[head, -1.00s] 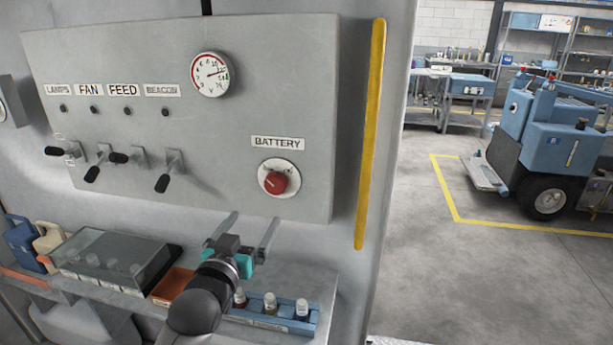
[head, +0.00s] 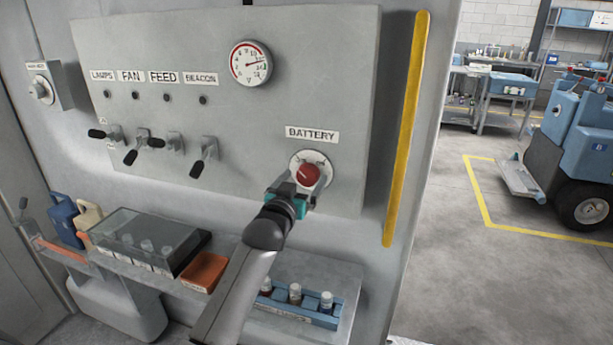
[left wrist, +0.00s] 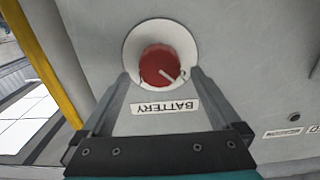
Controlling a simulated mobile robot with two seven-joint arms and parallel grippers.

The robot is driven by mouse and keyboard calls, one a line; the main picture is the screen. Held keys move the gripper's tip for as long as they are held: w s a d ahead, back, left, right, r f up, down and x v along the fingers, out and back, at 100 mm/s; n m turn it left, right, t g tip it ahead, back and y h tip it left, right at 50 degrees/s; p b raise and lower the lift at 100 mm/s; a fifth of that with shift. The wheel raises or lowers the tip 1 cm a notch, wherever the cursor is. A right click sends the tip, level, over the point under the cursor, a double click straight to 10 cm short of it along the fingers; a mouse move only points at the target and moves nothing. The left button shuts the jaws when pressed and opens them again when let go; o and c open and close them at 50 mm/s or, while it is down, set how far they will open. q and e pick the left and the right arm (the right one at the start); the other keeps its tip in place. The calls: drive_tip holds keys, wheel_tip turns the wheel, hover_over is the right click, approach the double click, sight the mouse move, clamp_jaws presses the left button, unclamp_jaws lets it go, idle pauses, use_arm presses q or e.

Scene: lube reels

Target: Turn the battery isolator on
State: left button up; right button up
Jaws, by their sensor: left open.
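The battery isolator is a red round knob (head: 306,174) on a pale round plate, below the BATTERY label (head: 312,134) on the grey panel. In the left wrist view the red knob (left wrist: 159,66) has a pale pointer line on its face, and the label appears upside down. My left gripper (head: 300,181) is at the knob in the head view. In the left wrist view its open fingers (left wrist: 158,75) reach toward the knob, one on each side. I cannot tell whether they touch it. My right gripper is not in view.
Toggle levers (head: 204,158) and a gauge (head: 250,63) are on the panel to the left. Below is a shelf with a clear-lidded box (head: 150,243), an orange tray (head: 204,272) and a blue vial rack (head: 318,317). A yellow strip (head: 407,130) runs down the right.

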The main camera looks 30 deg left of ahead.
use_arm(q)
drive_tip(key=shift+x, duration=1.4)
drive_tip(key=c, duration=1.4)
